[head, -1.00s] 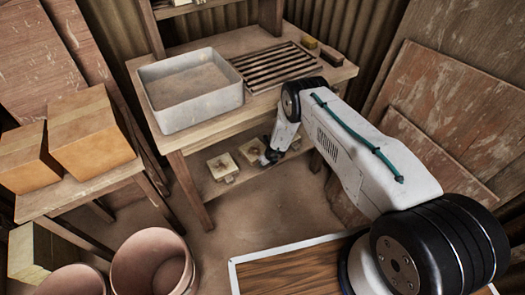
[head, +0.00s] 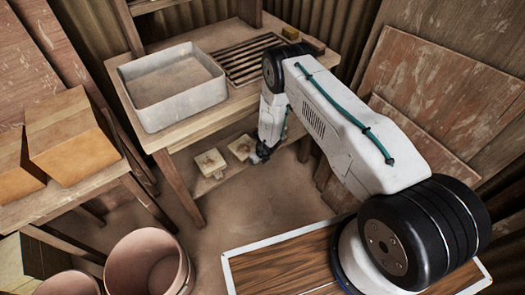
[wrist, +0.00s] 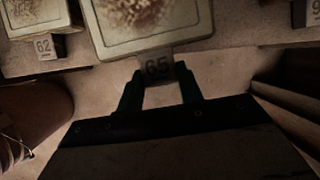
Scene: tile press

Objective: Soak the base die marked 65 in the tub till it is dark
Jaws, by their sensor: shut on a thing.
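The base die marked 65 (wrist: 146,28) fills the top middle of the wrist view, pale with a rough brown patch. Its number tab (wrist: 157,67) is between my fingers. My gripper (wrist: 160,84) is shut on that tab. In the head view my gripper (head: 262,152) is low at the bench's lower shelf, beside a pale die (head: 242,147) that appears to be the same one. I cannot tell whether it is clear of the shelf. The grey tub (head: 180,110) stands on the bench top, above and left of my gripper.
A die marked 62 (wrist: 40,14) lies to the left, also seen in the head view (head: 210,162). Another tab (wrist: 312,12) shows at the right edge. A slatted rack (head: 250,62) is right of the tub. Bench legs (head: 180,188) and a bucket (head: 150,255) stand nearby.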

